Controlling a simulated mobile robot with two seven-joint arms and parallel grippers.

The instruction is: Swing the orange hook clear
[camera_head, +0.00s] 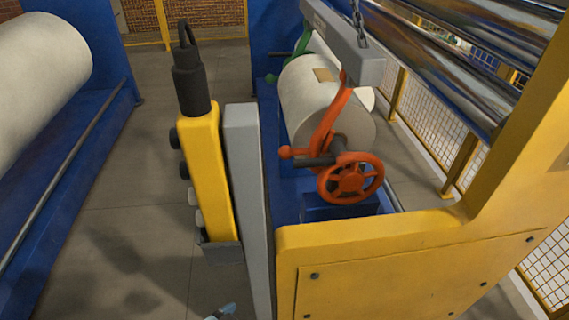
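The orange hook (329,119) is a curved arm at the near end of a white film roll (309,94). Its upper tip reaches the grey lifting beam (350,45); I cannot tell whether they touch. A ball-ended orange handle (286,152) sticks out left at its lower end. An orange handwheel (351,178) sits just below and right, in front of a dark shaft. A small blue-grey tip (224,312) at the bottom edge may be part of my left gripper, well below and left of the hook; its opening cannot be made out. My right gripper is not in view.
A yellow control pendant (207,170) hangs beside a grey post (246,190), left of the hook. A yellow machine frame (400,270) fills the lower right. A green hook (302,45) is at the roll's far end. Open floor (150,190) lies left of the pendant.

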